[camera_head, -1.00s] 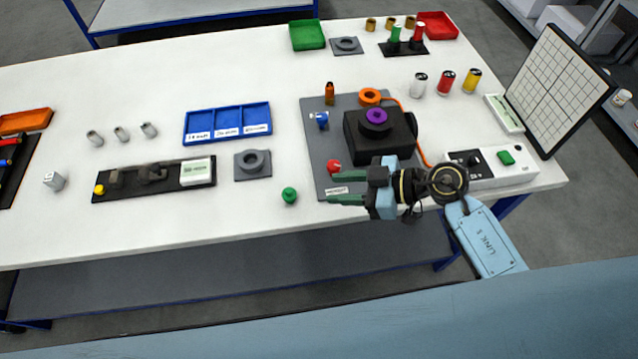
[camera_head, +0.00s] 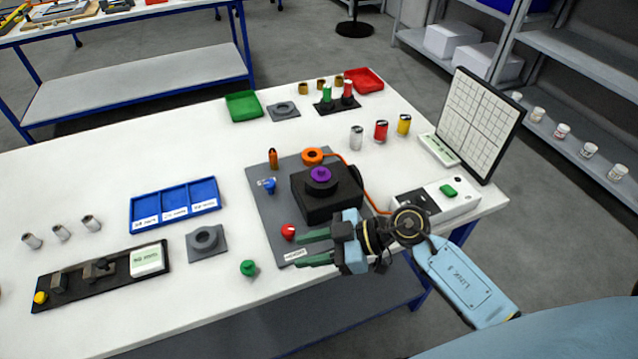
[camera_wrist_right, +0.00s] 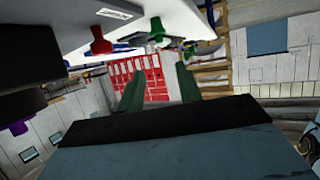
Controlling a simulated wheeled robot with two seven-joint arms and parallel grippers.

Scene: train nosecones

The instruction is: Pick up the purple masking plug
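The purple masking plug (camera_head: 321,174) sits on top of a black block fixture (camera_head: 328,200) on a grey plate (camera_head: 262,213) in the head view. In the right wrist view the plug (camera_wrist_right: 18,128) shows at the left edge beside dark block shapes. My right gripper (camera_head: 300,248) is open and empty, its green fingers apart and pointing left, in front of the fixture near the table's front edge. The fingers (camera_wrist_right: 153,82) also show apart in the right wrist view. My left gripper is not in view.
A red knob (camera_head: 288,231), a blue valve (camera_head: 268,186) and an orange ring (camera_head: 313,156) are on or by the plate. A green knob (camera_head: 248,268) stands left of my gripper. A white control box (camera_head: 436,203) and gridded panel (camera_head: 479,121) are at right.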

